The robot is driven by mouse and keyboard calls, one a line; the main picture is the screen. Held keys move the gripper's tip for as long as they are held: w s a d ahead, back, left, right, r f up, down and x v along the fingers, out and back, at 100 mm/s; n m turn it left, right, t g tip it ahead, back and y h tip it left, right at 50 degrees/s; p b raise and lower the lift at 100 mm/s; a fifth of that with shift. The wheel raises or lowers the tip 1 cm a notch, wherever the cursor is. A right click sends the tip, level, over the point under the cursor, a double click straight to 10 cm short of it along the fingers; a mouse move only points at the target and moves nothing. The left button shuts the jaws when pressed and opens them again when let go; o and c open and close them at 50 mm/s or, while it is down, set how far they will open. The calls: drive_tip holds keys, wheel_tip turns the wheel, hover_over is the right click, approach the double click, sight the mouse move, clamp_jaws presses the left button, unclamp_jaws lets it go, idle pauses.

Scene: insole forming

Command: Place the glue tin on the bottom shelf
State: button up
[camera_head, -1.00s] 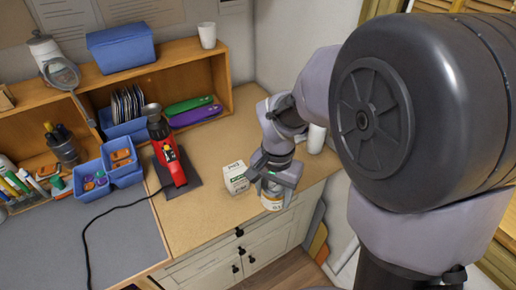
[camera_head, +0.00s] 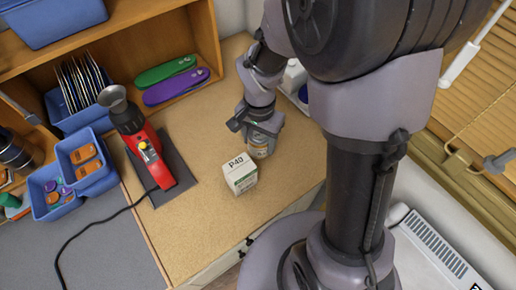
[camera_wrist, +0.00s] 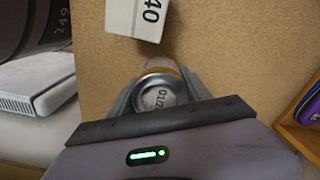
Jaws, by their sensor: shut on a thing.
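My gripper (camera_head: 257,126) is shut on a small metal tin (camera_head: 260,147) with a pale and orange label. The wooden shelf unit (camera_head: 213,72) stands at the back left.
A white box marked P40 (camera_head: 240,172) stands close beside the tin. A red tool (camera_head: 150,155) on a dark mat is further left, with blue bins (camera_head: 90,170) beyond. Green and purple cases (camera_head: 177,86) lie in the shelf unit. Open worktop lies between.

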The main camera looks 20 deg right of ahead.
sight(259, 149)
drive_tip(key=shift+f+b, duration=0.75)
drive_tip(key=shift+f, duration=1.2)
drive_tip(key=o, duration=1.6)
drive_tip(key=shift+o, duration=0.2)
